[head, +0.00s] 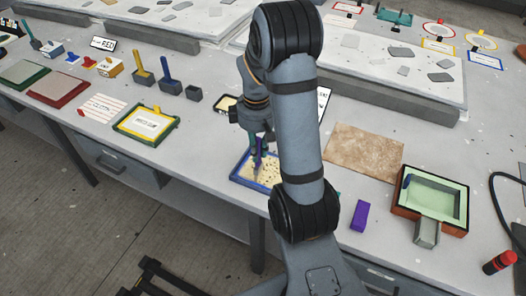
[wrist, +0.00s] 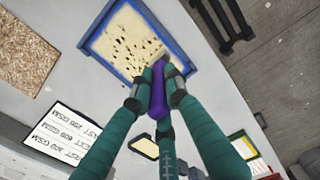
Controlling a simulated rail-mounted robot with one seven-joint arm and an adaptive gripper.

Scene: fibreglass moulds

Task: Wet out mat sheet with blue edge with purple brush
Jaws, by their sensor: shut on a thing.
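The mat sheet with the blue edge (head: 240,178) lies on the bench below my gripper, partly hidden by my arm. In the wrist view the blue-edged sheet (wrist: 115,40) is cream with scattered dark specks. My gripper (head: 258,146) is shut on the purple brush (wrist: 158,92), which also shows in the head view (head: 259,158). The brush points down, with its head over the sheet's near edge in the wrist view. I cannot tell whether the bristles touch the sheet. The gripper's green fingers close around the handle.
A small pale-filled tray (head: 225,103) stands just behind my gripper. A yellow-edged sheet in a green frame (head: 172,131) is at left. The bench's front edge is close by.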

